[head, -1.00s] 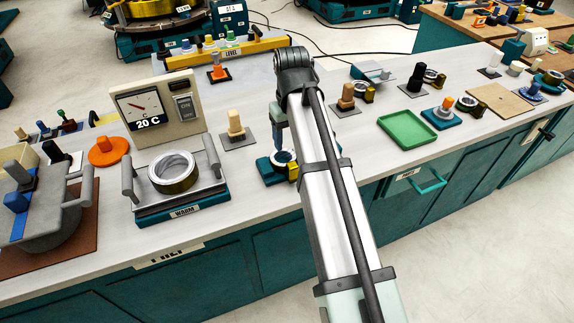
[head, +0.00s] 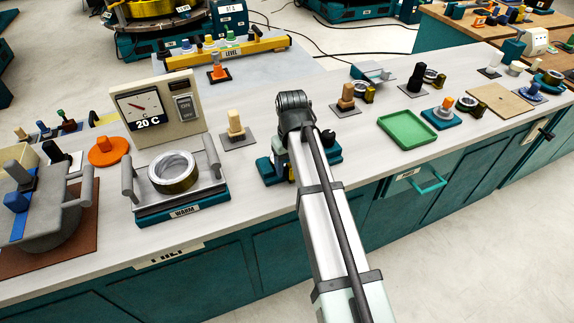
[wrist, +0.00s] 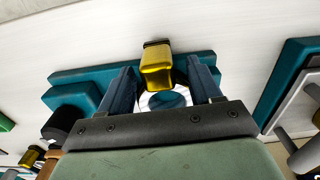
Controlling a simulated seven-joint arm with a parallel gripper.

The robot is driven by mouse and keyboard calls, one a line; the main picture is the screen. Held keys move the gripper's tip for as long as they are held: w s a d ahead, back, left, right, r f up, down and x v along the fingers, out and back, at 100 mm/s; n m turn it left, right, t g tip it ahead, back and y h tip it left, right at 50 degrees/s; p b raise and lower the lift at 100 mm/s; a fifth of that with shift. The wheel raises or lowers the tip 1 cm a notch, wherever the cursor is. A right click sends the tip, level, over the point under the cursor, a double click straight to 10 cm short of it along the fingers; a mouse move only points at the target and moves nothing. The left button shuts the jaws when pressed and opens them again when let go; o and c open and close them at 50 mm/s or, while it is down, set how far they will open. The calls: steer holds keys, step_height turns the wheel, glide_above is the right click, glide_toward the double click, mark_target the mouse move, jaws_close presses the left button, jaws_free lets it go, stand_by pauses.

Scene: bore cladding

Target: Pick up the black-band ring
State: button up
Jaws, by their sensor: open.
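In the wrist view a silvery ring (wrist: 165,100) with a yellow block (wrist: 157,66) at its edge sits at a teal fixture (wrist: 95,76). My gripper (wrist: 160,77) is open, with one dark blue finger on each side of the ring and block. I cannot tell whether the fingers touch it. The ring's lower part is hidden by my gripper, and its band colour cannot be told. In the head view my arm covers the ring and my fingers; parts of the teal fixture (head: 268,171) show beside it.
A black knob (head: 328,138) stands on the fixture's right side. To the left is a warming plate (head: 182,208) holding a large ring (head: 174,172). To the right are a green tray (head: 407,130) and several ringed parts (head: 468,104). Bare bench lies in front of the tray.

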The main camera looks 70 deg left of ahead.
steer(key=shift+f, duration=0.6)
jaws_close()
